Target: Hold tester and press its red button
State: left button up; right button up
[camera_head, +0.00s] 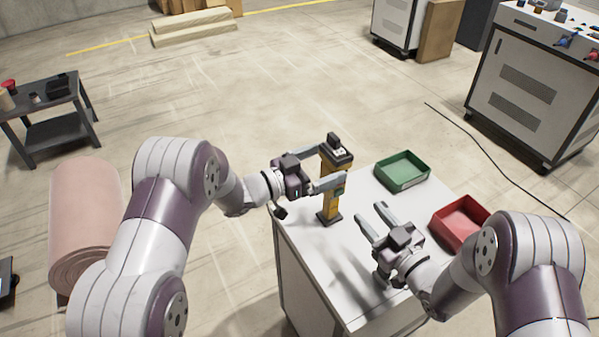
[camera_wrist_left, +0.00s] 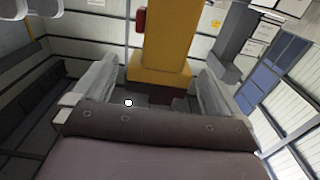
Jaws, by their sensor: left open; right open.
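The tester is a yellow upright post (camera_head: 328,205) with a dark foot and a dark top, standing on the white table (camera_head: 295,235). My left gripper (camera_head: 335,168) is open, with its fingers to either side of the upper post. In the left wrist view the yellow body (camera_wrist_left: 172,40) shows between the two spread fingers, with no clear contact. A small red part, which looks like the button (camera_wrist_left: 140,20), sticks out from the body's left side there. The red part is not clear in the head view. My right gripper (camera_head: 371,213) is open and empty above the table, right of the tester.
A green tray (camera_head: 402,184) stands at the table's back right. A red tray (camera_head: 433,221) stands nearer, beside my right gripper. A pink roll (camera_head: 85,210) and a dark side table (camera_head: 50,130) are at the left. Grey cabinets (camera_head: 540,90) stand at the back right.

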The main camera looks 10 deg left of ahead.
aim_at(342, 157)
pick_arm(q)
jog(key=x, duration=0.5)
jog(key=shift+w+d, duration=0.2)
jog(key=shift+d, duration=0.05)
jog(key=c, duration=1.4)
pick_arm(e)
jog(key=shift+c, duration=0.3)
grip_shut()
